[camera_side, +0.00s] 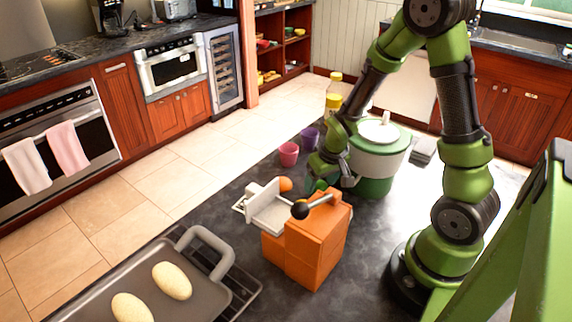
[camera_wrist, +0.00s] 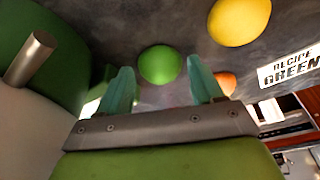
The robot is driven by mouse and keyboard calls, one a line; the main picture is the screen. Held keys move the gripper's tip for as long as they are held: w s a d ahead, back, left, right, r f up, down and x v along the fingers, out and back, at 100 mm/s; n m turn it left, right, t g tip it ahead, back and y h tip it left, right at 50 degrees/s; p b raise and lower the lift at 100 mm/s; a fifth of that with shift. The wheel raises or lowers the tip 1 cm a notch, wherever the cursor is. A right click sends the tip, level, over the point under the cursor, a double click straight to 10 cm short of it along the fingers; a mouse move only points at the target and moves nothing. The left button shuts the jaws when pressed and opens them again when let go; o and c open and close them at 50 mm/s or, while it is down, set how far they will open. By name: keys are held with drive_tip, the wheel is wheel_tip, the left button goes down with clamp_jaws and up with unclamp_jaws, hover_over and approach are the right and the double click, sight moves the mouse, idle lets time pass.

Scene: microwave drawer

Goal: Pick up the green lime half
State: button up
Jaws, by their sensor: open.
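The green lime half (camera_wrist: 160,65) shows in the wrist view as a round green shape on the dark counter. It lies ahead of my gripper (camera_wrist: 160,74), between the lines of the two teal fingers. The fingers are apart with nothing held between them. I cannot tell how far the lime is below the fingertips. In the side view my gripper (camera_side: 318,172) is low over the counter, just left of the green and white pot. I cannot make out the lime for certain there.
The pot (camera_side: 378,160) stands close beside my gripper; its metal handle (camera_wrist: 30,58) shows in the wrist view. A yellow fruit (camera_wrist: 238,20) and an orange fruit (camera_wrist: 226,82) lie nearby. Cups (camera_side: 289,153), an orange block-shaped device (camera_side: 305,245) and a tray (camera_side: 85,292) are around.

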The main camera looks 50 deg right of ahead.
drive_tip(key=shift+f, duration=0.2)
drive_tip(key=c, duration=0.8)
drive_tip(key=shift+w+r, duration=0.1)
